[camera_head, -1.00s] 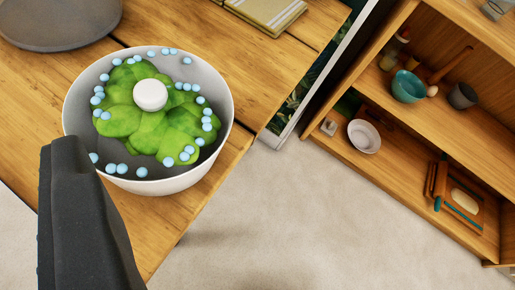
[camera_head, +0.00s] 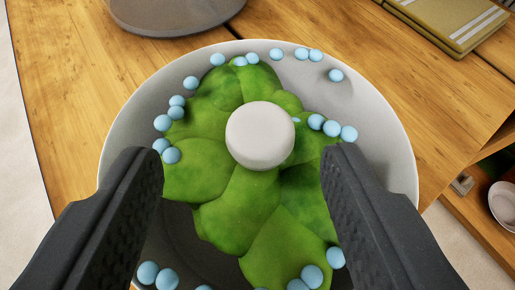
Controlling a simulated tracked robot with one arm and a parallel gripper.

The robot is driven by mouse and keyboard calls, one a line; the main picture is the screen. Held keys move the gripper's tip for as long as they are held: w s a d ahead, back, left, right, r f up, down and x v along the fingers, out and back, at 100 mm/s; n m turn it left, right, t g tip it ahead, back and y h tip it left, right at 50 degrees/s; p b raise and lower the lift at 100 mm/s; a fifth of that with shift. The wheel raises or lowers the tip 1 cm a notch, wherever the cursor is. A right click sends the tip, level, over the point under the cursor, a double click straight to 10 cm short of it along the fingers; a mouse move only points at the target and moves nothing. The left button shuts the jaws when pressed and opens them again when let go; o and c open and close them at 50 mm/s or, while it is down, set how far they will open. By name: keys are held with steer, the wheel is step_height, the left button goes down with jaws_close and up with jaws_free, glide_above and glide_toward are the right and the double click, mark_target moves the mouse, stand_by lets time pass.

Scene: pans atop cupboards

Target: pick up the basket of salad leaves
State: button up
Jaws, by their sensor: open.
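The basket of salad leaves is a round whitish bowl (camera_head: 391,135) on the wooden table, large in the middle of the view. It holds green leaves (camera_head: 245,207), several small light-blue balls and a white round knob-like piece (camera_head: 260,135) on top. My gripper (camera_head: 240,165) is open, with one dark finger on each side of the leaves, in front of the bowl in the picture. The fingers hide parts of the bowl's left and right sides. I cannot tell whether they touch anything. The bowl's near edge is cut off by the frame.
The wooden table (camera_head: 60,80) has free room at left. A grey round vessel (camera_head: 175,12) stands behind the bowl. Yellowish books (camera_head: 447,20) lie at the back right. Past the table's right edge is a shelf with a white bowl (camera_head: 503,204).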

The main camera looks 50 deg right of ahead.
mark_target(262, 140)
steer(key=shift+w+d+f+b, duration=0.15)
steer(key=shift+d+f+b, duration=0.15)
steer(key=shift+d+f, duration=0.15)
steer(key=b+x, duration=0.1)
steer(key=x, duration=0.3)
steer(key=shift+d, duration=0.15)
steer(key=shift+r, duration=0.1)
jaws_close()
